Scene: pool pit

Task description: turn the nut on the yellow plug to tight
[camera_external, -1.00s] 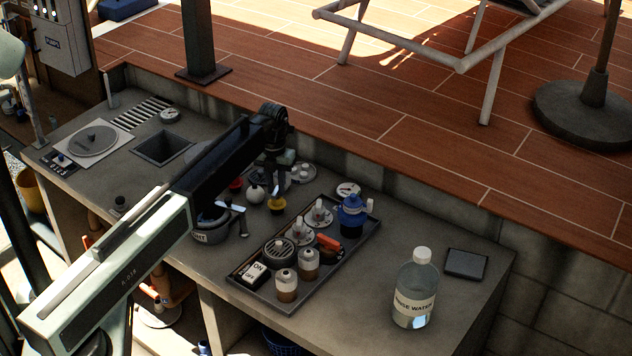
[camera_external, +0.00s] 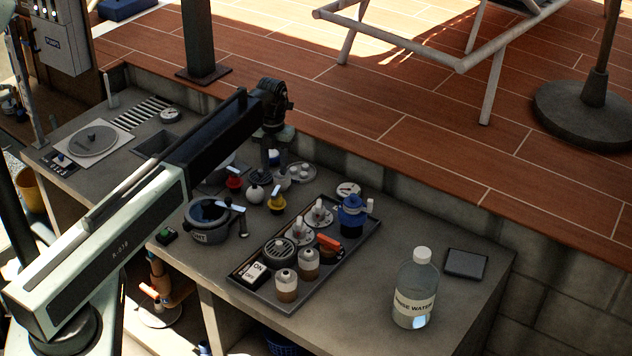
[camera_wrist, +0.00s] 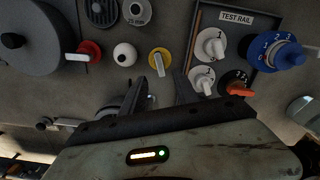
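The yellow plug (camera_external: 277,202) stands on the grey counter, left of the dark tray, with a pale lever-like nut on top. It also shows in the wrist view (camera_wrist: 159,58), where its pale nut (camera_wrist: 160,68) points down the picture toward my gripper. My gripper (camera_wrist: 162,88) is open, with its two dark fingers apart and nothing seen between them. The fingertips lie just below the plug in the wrist view and appear clear of it.
A white round knob (camera_external: 256,193) and a red plug (camera_external: 234,180) stand close left of the yellow plug. A dark pot (camera_external: 207,214) is in front of them. The tray (camera_external: 342,257) at the right holds a blue valve (camera_external: 352,212) and several fittings. A rinse-water bottle (camera_external: 415,290) stands farther right.

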